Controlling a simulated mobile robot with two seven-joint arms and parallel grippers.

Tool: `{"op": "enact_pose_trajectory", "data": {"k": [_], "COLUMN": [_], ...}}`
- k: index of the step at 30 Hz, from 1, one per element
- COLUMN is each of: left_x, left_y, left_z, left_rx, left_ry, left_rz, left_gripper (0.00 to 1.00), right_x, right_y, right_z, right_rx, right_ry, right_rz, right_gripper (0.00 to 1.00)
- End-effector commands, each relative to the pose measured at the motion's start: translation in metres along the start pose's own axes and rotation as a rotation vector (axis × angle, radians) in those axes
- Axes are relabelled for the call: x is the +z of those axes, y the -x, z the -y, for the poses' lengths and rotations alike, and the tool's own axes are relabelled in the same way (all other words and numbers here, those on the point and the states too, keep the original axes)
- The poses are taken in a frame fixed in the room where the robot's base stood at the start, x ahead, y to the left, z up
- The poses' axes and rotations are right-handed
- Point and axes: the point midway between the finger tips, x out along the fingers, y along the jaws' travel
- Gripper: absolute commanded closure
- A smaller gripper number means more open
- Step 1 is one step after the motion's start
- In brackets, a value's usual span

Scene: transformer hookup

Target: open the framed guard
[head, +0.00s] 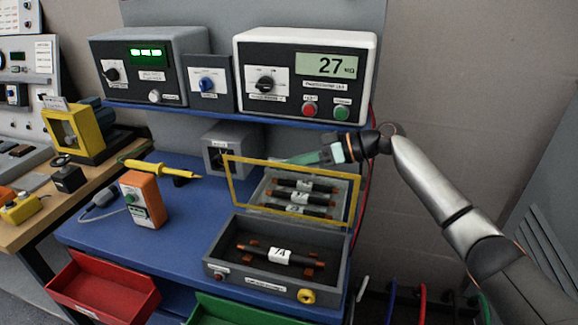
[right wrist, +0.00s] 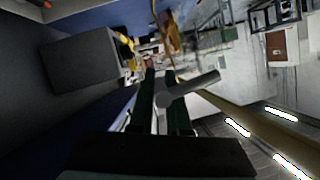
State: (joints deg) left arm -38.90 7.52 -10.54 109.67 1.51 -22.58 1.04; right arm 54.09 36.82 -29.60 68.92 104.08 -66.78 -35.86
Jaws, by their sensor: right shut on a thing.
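The framed guard (head: 291,168) is a yellow frame around a clear panel. It stands raised, tilted up at the back of a grey open-topped box (head: 250,282). Inside the box lies a dark cartridge with copper ends and a white label (head: 279,256). My right gripper (head: 308,157) reaches in from the right at the guard's top edge. In the right wrist view its fingers (right wrist: 160,100) are shut on a grey bar (right wrist: 192,90), seemingly the guard's handle; the contact is small in the head view. My left gripper is not in view.
Behind the guard a tray holds several labelled cartridges (head: 303,198). A meter reading 27 (head: 305,80) stands on the shelf above. An orange device (head: 142,200) and a yellow probe (head: 158,168) are left on the blue bench. Red (head: 103,290) and green bins sit in front.

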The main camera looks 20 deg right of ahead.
Motion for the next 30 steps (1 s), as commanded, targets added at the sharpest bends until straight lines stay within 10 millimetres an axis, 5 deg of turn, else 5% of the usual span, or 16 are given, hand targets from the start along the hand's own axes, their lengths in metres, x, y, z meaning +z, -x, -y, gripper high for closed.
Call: {"op": "enact_pose_trajectory", "data": {"k": [12, 13, 20, 30], "left_x": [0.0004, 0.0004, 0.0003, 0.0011], "left_y": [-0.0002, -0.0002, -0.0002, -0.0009], "left_z": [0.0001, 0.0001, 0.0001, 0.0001], "left_rx": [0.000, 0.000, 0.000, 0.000], "left_ry": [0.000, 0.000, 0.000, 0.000], "left_rz": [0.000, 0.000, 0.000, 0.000], "left_gripper": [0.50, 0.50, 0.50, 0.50], "right_x": [0.0014, 0.0015, 0.0010, 0.0008], "right_y": [-0.0001, -0.0001, -0.0001, 0.0043], "right_z": [-0.0018, -0.0018, -0.0014, -0.0016], "right_rx": [0.003, 0.003, 0.003, 0.003], "right_ry": [0.001, 0.001, 0.001, 0.001], "right_rz": [0.003, 0.003, 0.002, 0.000], "right_gripper": [1.00, 0.83, 0.57, 0.55]}}
